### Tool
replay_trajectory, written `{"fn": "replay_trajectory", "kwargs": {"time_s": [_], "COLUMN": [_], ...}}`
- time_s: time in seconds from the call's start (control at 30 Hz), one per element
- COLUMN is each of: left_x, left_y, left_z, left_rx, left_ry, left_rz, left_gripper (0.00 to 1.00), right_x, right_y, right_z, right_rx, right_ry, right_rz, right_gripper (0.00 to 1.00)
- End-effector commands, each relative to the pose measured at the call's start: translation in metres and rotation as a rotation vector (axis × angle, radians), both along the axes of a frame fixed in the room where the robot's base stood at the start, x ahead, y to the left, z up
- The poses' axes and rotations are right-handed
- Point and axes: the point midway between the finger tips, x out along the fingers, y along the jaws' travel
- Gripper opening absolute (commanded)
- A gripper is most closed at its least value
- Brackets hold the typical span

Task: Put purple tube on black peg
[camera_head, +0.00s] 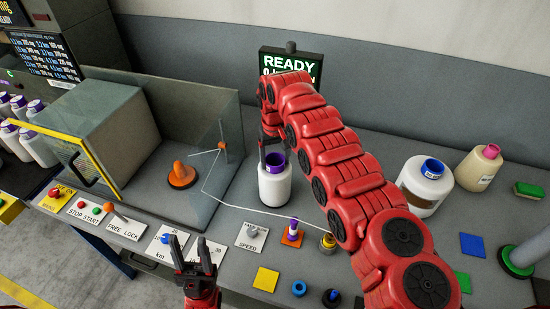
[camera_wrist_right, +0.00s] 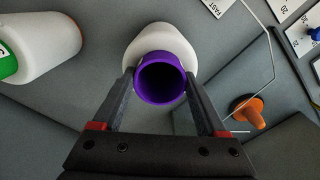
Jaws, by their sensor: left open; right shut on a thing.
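The purple tube (camera_head: 276,161) sticks out of the top of a white yarn bobbin (camera_head: 274,186), which looks upright over the table in the head view. My right gripper (camera_head: 268,148) reaches down from above and is shut on the purple tube. In the right wrist view the tube's open end (camera_wrist_right: 160,78) sits between the two fingers, with the white yarn (camera_wrist_right: 158,40) behind it. Whether the bobbin touches the table is unclear. My left gripper (camera_head: 190,243) is open and empty at the front edge.
A glass-sided machine (camera_head: 215,150) with an orange cone (camera_head: 182,175) is to the left. Larger bobbins (camera_head: 425,185) stand right of my right arm. A thread runs past the held bobbin. Switch plates (camera_head: 252,236) and small coloured pieces line the front. A READY display (camera_head: 290,66) stands behind.

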Motion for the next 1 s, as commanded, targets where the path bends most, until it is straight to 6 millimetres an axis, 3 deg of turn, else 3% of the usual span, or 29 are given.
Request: {"fn": "replay_trajectory", "kwargs": {"time_s": [0.47, 0.5, 0.63, 1.0], "left_x": [0.0000, 0.0000, 0.0000, 0.0001], "left_y": [0.0000, 0.0000, 0.0000, -0.0001], "left_z": [-0.0047, -0.0042, -0.0039, -0.0093], "left_rx": [0.000, 0.000, 0.000, 0.000], "left_ry": [0.000, 0.000, 0.000, 0.000], "left_rz": [0.000, 0.000, 0.000, 0.000], "left_gripper": [0.50, 0.50, 0.50, 0.50], "right_x": [0.0004, 0.0004, 0.0003, 0.0011], "right_y": [0.0001, 0.0001, 0.0001, -0.0003], "right_z": [-0.0052, -0.0047, -0.0045, 0.0043], "right_rx": [0.000, 0.001, 0.000, 0.000], "right_ry": [-0.001, -0.002, -0.001, -0.003], "right_rz": [0.000, 0.000, 0.000, -0.001], "right_gripper": [0.00, 0.79, 1.00, 1.00]}}
